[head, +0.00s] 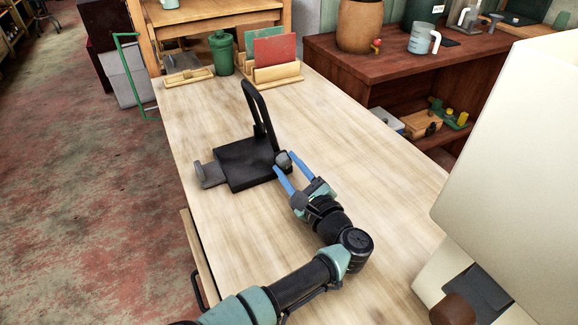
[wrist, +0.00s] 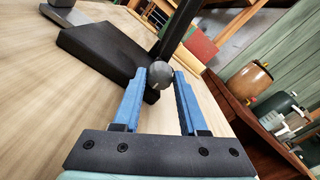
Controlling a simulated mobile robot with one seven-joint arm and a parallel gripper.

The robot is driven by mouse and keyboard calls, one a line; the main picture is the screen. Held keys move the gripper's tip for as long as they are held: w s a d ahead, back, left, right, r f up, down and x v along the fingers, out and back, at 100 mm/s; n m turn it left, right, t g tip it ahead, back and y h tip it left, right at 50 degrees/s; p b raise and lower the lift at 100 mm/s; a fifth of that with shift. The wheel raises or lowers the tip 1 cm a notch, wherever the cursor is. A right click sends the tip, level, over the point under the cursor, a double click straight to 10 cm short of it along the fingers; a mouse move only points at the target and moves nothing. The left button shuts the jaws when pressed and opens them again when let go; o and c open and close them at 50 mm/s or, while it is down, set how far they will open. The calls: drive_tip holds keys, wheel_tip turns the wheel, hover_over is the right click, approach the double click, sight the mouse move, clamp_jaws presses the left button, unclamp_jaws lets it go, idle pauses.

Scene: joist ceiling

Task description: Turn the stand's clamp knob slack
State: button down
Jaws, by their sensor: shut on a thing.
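The black stand (head: 245,163) sits on the wooden table, with a flat base, an upright loop-shaped arm and a grey piece at its left side. Its dark grey clamp knob (head: 283,158) is on the right side, low on the upright. In the wrist view the round knob (wrist: 158,76) lies between the blue fingertips. My gripper (head: 288,164) reaches the knob from the right front, its two blue fingers closed on the knob's sides. In the wrist view my gripper (wrist: 163,80) hides part of the base.
The pale wooden table (head: 330,125) is clear around the stand. At its far end are a green canister (head: 221,53), a rack (head: 275,73) with red and green boards, and a small wooden tray (head: 189,77). A large cream box (head: 515,150) stands at the right.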

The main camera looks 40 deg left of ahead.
idle(0.3)
drive_tip(key=shift+c, duration=2.2)
unclamp_jaws()
